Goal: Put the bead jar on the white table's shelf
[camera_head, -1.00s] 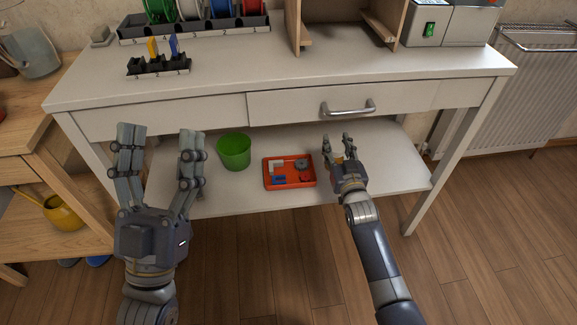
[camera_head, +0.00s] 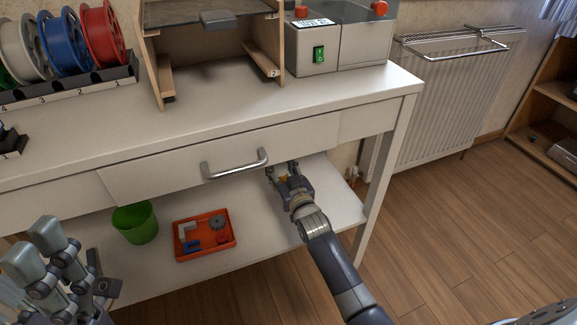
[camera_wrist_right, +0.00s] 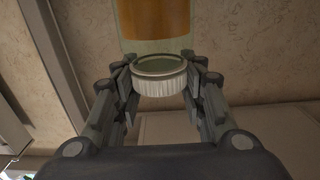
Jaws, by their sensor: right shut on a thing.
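The bead jar (camera_wrist_right: 155,20) has clear walls, orange contents and a pale ribbed lid; it fills the top middle of the right wrist view. My right gripper (camera_wrist_right: 160,82) is shut around it at the lid end. In the head view my right gripper (camera_head: 281,172) reaches under the drawer, over the right part of the white table's shelf (camera_head: 262,215); the jar is mostly hidden there, and I cannot tell whether it touches the shelf. My left gripper (camera_head: 68,252) is at the lower left, partly cut off, fingers apart and empty.
On the shelf are a green cup (camera_head: 135,224) and an orange tray (camera_head: 205,236) with small parts. The drawer with its metal handle (camera_head: 234,165) overhangs the shelf. Spools and a wooden frame (camera_head: 160,70) stand on the tabletop. A radiator (camera_head: 440,100) is at the right.

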